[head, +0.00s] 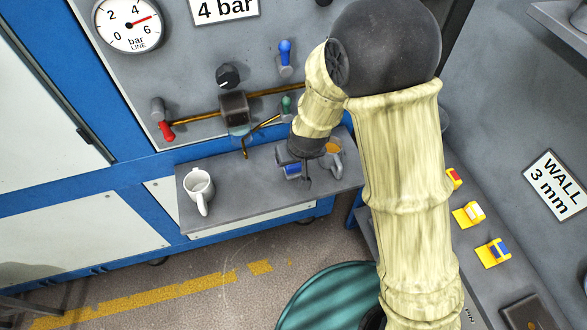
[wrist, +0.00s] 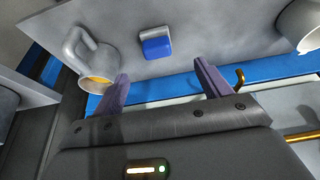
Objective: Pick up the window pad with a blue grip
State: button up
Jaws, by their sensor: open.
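A small grey pad with a blue grip (head: 291,170) lies on the grey shelf, partly hidden by my gripper (head: 300,172) in the head view. In the wrist view the same blue-gripped pad (wrist: 156,43) shows whole, beyond the fingertips and roughly centred between them. My gripper (wrist: 162,80) is open with nothing between its two purple-grey fingers. The pad appears apart from both fingers. A yellow piece with a blue part (head: 493,252) also lies on the right-hand surface, away from my gripper.
A grey jug with orange contents (wrist: 92,58) stands close beside the pad, also in the head view (head: 335,160). A white mug (head: 198,190) stands at the shelf's left. Brass pipe and valves (head: 235,108) run above the shelf. Between mug and pad the shelf is clear.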

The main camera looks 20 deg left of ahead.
aim_at(294, 166)
jog(key=x, duration=0.6)
jog(key=shift+f, duration=0.1)
jog(key=shift+w+d+p+x, duration=0.15)
jog(key=shift+p+x, duration=0.2)
jog(key=shift+x, duration=0.9)
jog(key=shift+w+d+p+x, duration=0.1)
jog(key=shift+p+x, duration=0.2)
jog(key=shift+x, duration=0.95)
jog(key=shift+c, duration=0.3)
jog(key=c, duration=1)
